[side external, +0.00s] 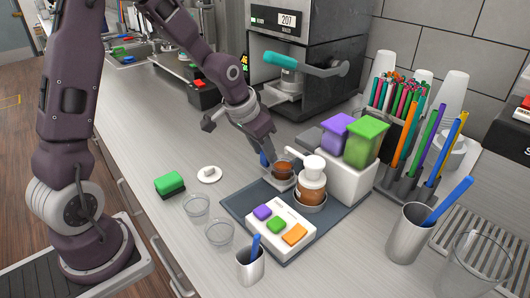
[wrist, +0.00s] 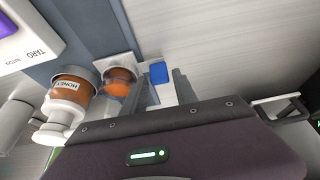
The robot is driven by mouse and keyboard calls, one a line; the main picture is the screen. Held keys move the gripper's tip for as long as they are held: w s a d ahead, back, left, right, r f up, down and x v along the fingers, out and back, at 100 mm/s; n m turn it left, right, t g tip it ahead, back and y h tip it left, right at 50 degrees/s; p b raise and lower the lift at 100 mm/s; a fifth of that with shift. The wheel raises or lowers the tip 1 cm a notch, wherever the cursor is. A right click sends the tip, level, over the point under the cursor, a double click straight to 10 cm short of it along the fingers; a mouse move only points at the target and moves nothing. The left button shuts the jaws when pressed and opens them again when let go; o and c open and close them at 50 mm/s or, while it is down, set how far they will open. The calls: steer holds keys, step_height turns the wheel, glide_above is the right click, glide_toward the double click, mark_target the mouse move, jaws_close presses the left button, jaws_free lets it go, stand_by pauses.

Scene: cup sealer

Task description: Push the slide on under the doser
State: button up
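The slide, a pale plate with a blue tab (side external: 264,159), lies by the back edge of the dark tray. The blue tab (wrist: 158,73) and a white strip show between my gripper's fingers in the wrist view. A clear cup of brown-orange contents (side external: 284,169) stands beside the tab. The doser, a white block (side external: 340,178) with purple and green containers on top, stands to its right. My gripper (side external: 271,150) is low, just behind the cup. Its grey fingers (wrist: 164,82) are apart, one on each side of the tab; contact with it cannot be told.
A honey jar with white pump (side external: 312,185) stands close to the cup. A white panel with coloured buttons (side external: 268,228) is on the dark tray (side external: 238,201). Two empty clear cups, a steel cup and a green sponge (side external: 170,184) lie left and front.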

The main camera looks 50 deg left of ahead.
steer(key=shift+w+f, duration=0.25)
steer(key=shift+f, duration=0.35)
jaws_close()
stand_by(1.0)
